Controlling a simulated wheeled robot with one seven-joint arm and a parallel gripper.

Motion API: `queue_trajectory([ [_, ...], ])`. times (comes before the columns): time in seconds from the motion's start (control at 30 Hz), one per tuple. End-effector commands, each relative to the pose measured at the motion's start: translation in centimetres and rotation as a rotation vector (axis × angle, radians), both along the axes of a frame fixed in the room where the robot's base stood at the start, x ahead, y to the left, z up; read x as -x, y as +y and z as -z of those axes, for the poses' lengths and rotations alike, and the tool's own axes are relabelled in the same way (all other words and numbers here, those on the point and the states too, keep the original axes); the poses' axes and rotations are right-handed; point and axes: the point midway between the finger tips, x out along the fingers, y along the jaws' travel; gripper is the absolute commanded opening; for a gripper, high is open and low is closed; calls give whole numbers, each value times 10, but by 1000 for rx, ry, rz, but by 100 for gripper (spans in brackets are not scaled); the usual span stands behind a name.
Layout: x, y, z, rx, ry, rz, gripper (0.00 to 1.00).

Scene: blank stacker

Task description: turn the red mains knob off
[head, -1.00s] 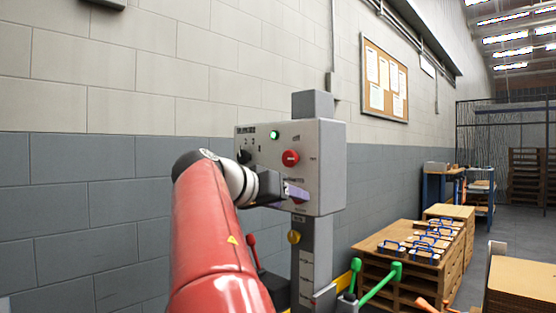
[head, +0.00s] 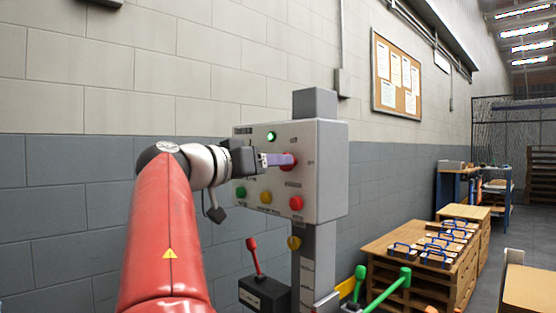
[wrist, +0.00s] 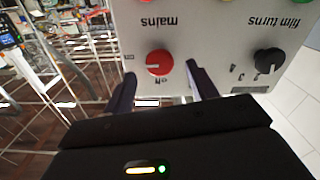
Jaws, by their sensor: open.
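The red mains knob (wrist: 158,62) is on the front of a light grey control box (head: 327,180). In the head view, the fingers partly hide the knob (head: 289,161).
A black film turns knob (wrist: 269,61) sits beside the mains knob. Green (head: 240,192), yellow (head: 265,197) and red (head: 296,203) buttons lie below, and a lit green lamp (head: 271,136) above. A red-handled lever (head: 253,255) stands under the box. A block wall is behind.

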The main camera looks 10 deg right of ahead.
Motion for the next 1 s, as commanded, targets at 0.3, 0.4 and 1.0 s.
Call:
queue_trajectory([
  [0.3,-15,-21,0,1,0,0,57],
  [0.4,-15,-21,0,1,0,-1,57],
  [1.0,-15,-21,0,4,4,-1,13],
])
